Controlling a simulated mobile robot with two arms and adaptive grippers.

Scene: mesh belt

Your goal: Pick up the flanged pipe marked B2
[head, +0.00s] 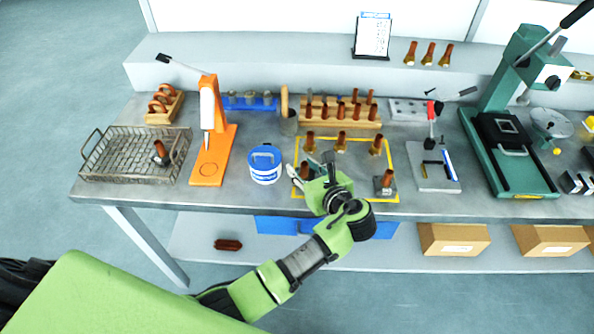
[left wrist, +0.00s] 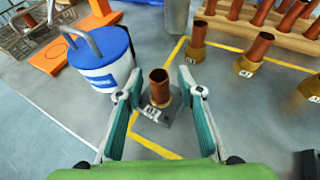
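My left gripper (head: 309,170) is open over the front left of the yellow-taped area. In the left wrist view the open fingers (left wrist: 158,95) stand on either side of a copper pipe (left wrist: 158,82) with a grey square flange, upright on the table. Its white label is too blurred to read surely. This pipe (head: 304,172) is partly hidden by the gripper in the head view. Behind it stand several brass-flanged pipes (head: 341,143), with labels I cannot read surely. Another grey-flanged pipe (head: 387,181) stands at the front right. I cannot tell which is B2. My right gripper is not in view.
A blue and white tub (head: 265,165) stands close left of the gripper. A wire basket (head: 108,160) at the far left holds one pipe (head: 161,154). An orange press (head: 210,140), a wooden rack (head: 340,113) behind and a toggle-clamp plate (head: 433,174) at right surround the area.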

